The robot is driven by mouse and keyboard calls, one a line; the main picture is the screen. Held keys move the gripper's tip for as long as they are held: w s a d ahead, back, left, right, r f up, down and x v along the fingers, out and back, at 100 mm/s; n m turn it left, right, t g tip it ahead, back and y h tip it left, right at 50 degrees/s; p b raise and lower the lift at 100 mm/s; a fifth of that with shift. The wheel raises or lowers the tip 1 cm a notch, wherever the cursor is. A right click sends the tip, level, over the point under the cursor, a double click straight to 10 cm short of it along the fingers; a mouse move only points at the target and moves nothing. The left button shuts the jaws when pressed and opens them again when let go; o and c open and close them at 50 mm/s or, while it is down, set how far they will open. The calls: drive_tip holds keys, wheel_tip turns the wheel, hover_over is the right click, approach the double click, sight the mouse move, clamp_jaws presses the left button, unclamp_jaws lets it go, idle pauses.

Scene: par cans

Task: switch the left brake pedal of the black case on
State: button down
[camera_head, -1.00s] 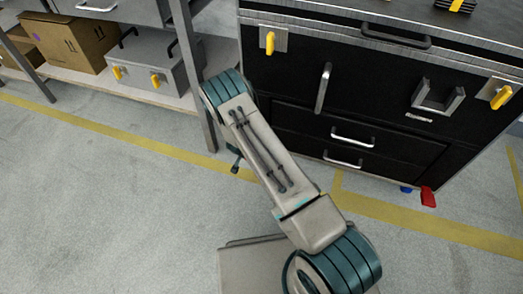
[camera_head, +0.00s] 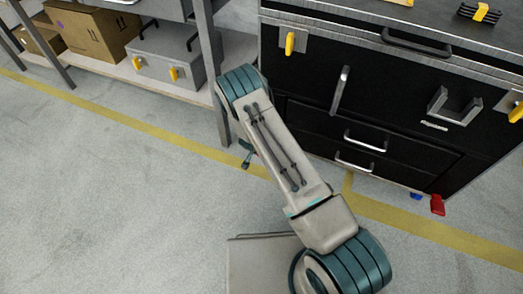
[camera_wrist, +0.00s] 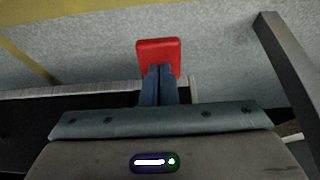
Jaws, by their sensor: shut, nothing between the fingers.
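The black case (camera_head: 300,75) stands at the upper right of the head view, with yellow handles, drawers and metal grips on its front. A red pedal (camera_wrist: 158,48) shows in the wrist view, low by the case's edge and beside a grey shelf leg; it appears to be the left brake pedal. In the head view my arm hides that corner. My gripper (camera_wrist: 159,68) is shut and empty, its dark blue fingertips overlapping the lower part of the red pedal in the picture. I cannot tell whether they touch it. The right red pedal (camera_head: 437,205) is at the case's lower right corner.
A shelf leg (camera_wrist: 285,60) stands close to the right of my gripper in the wrist view. The shelf holds a grey case (camera_head: 160,65) and cardboard boxes (camera_head: 95,40). The floor in front is free, with a yellow line (camera_head: 130,115) across it.

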drive_tip(key=s+p+v, duration=0.1)
drive_tip(key=p+v, duration=0.3)
drive_tip(key=v, duration=0.8)
drive_tip(key=shift+s+a+f, duration=0.15)
drive_tip(key=shift+a+f, duration=0.2)
drive_tip(key=shift+f, duration=0.1)
wheel_tip(320, 180, up, 42)
drive_tip(key=s+d+n+y+p, duration=0.1)
drive_tip(key=s+n+y+p, duration=0.3)
drive_tip(key=p, duration=1.1)
drive_tip(key=s+d+r+p, duration=0.4)
drive_tip(key=s+r, duration=0.3)
drive_tip(key=r, duration=0.3)
drive_tip(key=s+d+r+g+h+p, duration=0.1)
drive_tip(key=s+d+r+p, duration=0.3)
drive_tip(key=s+r, duration=0.3)
drive_tip(key=s+d+r+n+p, duration=0.1)
drive_tip(key=s+d+r+p, duration=0.3)
drive_tip(key=r, duration=0.9)
drive_tip(key=s+p, duration=0.2)
drive_tip(key=shift+s+d+g+h+p, duration=0.25)
drive_tip(key=shift+s+g+h+p, duration=0.05)
drive_tip(key=shift+s+g, duration=0.1)
drive_tip(key=shift+d, duration=0.1)
